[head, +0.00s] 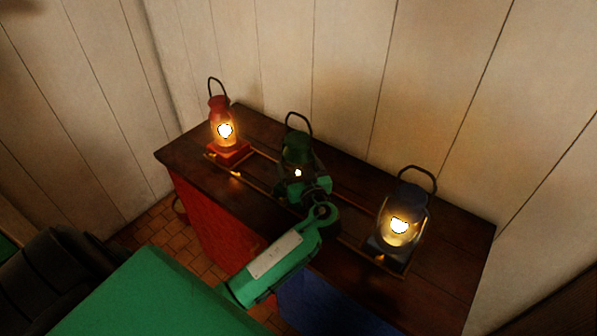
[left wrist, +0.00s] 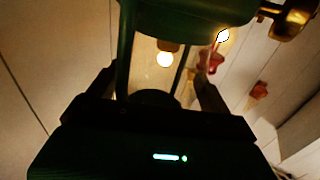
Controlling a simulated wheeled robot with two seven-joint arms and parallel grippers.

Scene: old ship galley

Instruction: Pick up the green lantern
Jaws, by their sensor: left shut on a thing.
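The green lantern (head: 297,147) stands upright in the middle of the dark wooden top, its bail handle raised. Its lower part is mostly hidden behind my left gripper (head: 299,182), which is shut on it from the front. In the left wrist view the lantern's green body (left wrist: 190,18) fills the top, with its glass between my two dark fingers (left wrist: 152,88). I cannot tell whether its base touches the top. My right gripper is not in view.
A lit red lantern (head: 222,110) stands to the left and a lit dark blue-grey lantern (head: 408,205) to the right, both on the cabinet top (head: 455,245). Thin rails run along the top. A plank wall (head: 340,60) rises close behind.

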